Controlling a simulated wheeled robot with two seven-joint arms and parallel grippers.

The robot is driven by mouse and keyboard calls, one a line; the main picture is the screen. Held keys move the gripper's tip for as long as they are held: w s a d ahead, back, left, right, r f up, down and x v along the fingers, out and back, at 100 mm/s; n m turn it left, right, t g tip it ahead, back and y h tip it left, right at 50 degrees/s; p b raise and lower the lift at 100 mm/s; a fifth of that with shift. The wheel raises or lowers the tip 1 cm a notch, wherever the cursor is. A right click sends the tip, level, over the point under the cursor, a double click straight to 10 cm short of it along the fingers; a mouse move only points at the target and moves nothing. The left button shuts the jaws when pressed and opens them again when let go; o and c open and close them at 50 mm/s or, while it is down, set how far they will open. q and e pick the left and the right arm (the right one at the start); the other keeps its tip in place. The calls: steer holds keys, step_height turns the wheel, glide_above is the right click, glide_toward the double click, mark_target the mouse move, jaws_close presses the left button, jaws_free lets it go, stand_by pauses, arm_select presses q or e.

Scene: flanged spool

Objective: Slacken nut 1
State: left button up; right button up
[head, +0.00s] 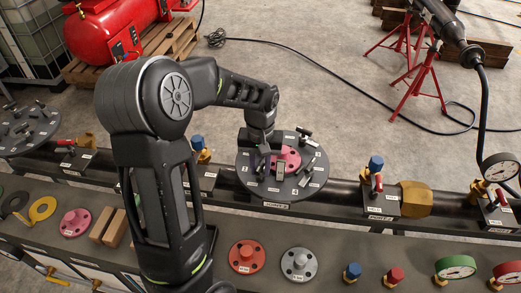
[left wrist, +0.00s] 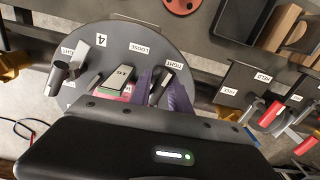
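A round dark flange plate (head: 313,178) with a pink centre (head: 288,158) and several short levers around its rim sits on the pipe. The plate also shows in the left wrist view (left wrist: 150,42), with labels reading 4, LOOSE and TIGHT. My left gripper (head: 263,163) is down at the plate's left part. In the left wrist view its purple fingers (left wrist: 163,92) stand on either side of a dark lever with a pale end (left wrist: 160,84), near a TIGHT label. Whether they touch it is unclear. I cannot read which nut is number 1. My right gripper is not in view.
A lever valve (head: 378,188) and brass fitting (head: 415,199) are on the pipe to the right. A red flange (head: 247,257) and grey flange (head: 299,265) lie on the front bench. Another lever plate (head: 22,132) is at far left. Red stands (head: 417,75) are behind.

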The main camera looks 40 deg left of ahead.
mark_target(260, 165)
arm_select(q)
steer(key=n, duration=0.4)
steer(key=shift+n, duration=0.4)
steer(key=n, duration=0.3)
steer(key=shift+n, duration=0.3)
steer(key=n, duration=0.6)
steer(key=shift+n, duration=0.3)
steer(key=m, duration=0.2)
steer(key=shift+m, duration=0.3)
step_height(260, 165, up, 5)
steer(key=p, duration=0.4)
steer(key=shift+r+p, duration=0.4)
steer(key=shift+r, duration=0.65)
